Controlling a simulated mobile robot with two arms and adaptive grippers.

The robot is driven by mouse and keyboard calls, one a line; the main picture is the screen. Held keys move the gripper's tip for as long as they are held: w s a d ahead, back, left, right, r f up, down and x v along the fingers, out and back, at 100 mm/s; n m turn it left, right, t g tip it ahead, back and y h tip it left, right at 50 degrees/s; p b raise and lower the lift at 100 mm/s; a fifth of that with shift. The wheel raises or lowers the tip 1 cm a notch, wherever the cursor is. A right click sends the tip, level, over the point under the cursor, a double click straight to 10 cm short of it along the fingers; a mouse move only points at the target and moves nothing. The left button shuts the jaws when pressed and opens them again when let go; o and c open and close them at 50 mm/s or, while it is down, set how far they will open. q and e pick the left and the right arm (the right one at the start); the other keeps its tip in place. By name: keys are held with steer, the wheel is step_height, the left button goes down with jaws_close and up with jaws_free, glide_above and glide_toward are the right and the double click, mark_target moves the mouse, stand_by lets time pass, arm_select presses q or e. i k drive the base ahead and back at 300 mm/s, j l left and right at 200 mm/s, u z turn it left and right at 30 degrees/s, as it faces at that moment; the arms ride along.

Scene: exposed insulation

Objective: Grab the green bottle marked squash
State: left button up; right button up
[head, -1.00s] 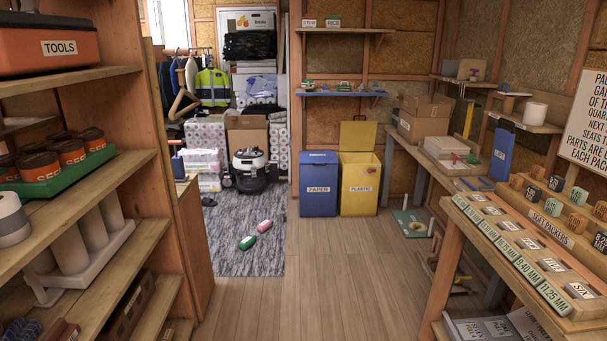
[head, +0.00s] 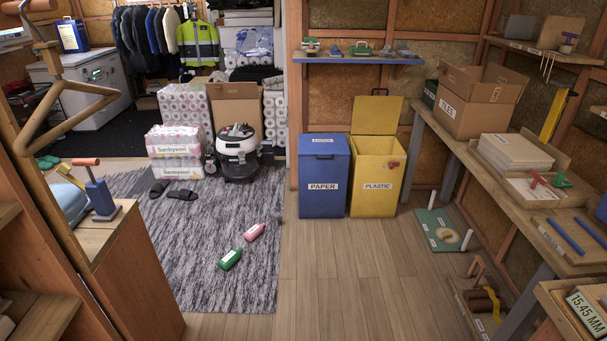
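A green bottle (head: 231,259) with a pale label lies on its side on the grey patterned rug, near the rug's right edge. The label's writing is too small to read. A pink bottle (head: 254,232) lies on the rug just behind it and to its right, apart from it. Neither of my grippers shows in the head view.
A blue PAPER bin (head: 317,186) and an open yellow PLASTIC bin (head: 374,187) stand behind the bottles to the right. The wooden floor (head: 320,275) is clear. A wooden cabinet (head: 130,280) stands left, a workbench (head: 450,138) right. Slippers (head: 172,190) lie on the rug.

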mark_target(226, 262)
steer(key=i+u, duration=0.2)
steer(key=i, duration=0.2)
steer(key=i+l+u, duration=0.2)
steer(key=i, duration=0.15)
steer(key=i+l+u, duration=0.2)
steer(key=i, duration=0.2)
steer(key=i+l+u, duration=0.1)
steer(key=i, duration=0.3)
steer(key=i+l+u, duration=0.1)
steer(key=i, duration=0.25)
steer(key=i+l+u, duration=0.15)
steer(key=i, duration=0.25)
